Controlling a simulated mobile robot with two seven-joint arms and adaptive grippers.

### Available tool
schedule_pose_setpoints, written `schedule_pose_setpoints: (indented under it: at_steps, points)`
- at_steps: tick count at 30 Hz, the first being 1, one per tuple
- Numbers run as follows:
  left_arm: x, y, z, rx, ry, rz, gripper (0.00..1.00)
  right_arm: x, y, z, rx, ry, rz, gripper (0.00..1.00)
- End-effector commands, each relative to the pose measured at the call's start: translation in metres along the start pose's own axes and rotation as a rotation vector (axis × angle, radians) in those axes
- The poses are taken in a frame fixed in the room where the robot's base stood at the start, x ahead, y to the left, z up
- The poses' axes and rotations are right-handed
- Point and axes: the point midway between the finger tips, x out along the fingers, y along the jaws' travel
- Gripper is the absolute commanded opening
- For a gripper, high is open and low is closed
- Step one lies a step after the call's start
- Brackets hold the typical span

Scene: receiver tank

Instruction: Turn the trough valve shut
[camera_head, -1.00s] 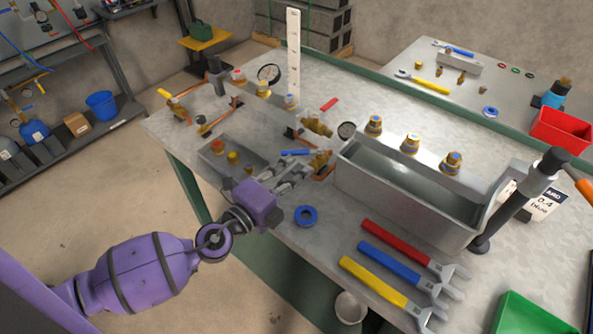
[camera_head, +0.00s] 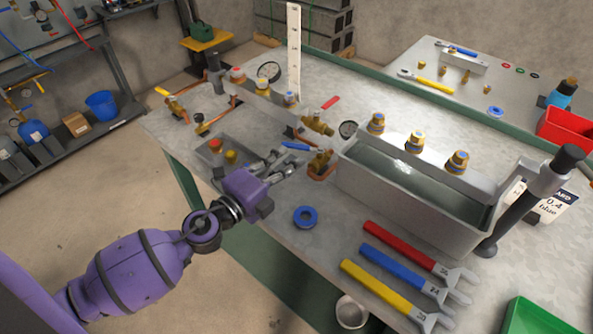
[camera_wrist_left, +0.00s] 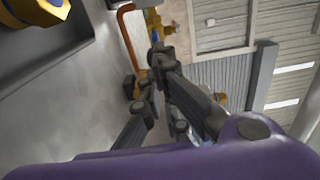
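The trough valve is a brass body (camera_head: 319,162) with a blue lever (camera_head: 295,146), standing at the left end of the grey metal trough (camera_head: 420,203). The lever points left from the body. My left gripper (camera_head: 285,163) is just to the left of the valve body and below the lever in the head view, with a gap between its fingers and nothing held. In the left wrist view the two dark fingers (camera_wrist_left: 154,76) are apart, with brass and blue parts (camera_wrist_left: 156,28) beyond them. Contact with the lever cannot be told. My right gripper is not in view.
A second brass valve (camera_head: 318,124) with a red lever stands just behind. A blue ring (camera_head: 305,217) and red, blue and yellow wrenches (camera_head: 385,284) lie in front.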

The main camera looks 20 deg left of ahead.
Motion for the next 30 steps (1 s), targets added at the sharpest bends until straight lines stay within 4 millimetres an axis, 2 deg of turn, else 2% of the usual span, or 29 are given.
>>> schedule_pose_setpoints:
  at_steps: [9, 30]
  points:
    - [0.0043, -0.0001, 0.0082, -0.001, -0.003, 0.0, 0.0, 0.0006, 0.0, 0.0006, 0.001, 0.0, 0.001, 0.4]
    - [0.0054, -0.0003, 0.0087, 0.0, 0.0, 0.0, 0.0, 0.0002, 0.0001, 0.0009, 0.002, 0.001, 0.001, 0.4]
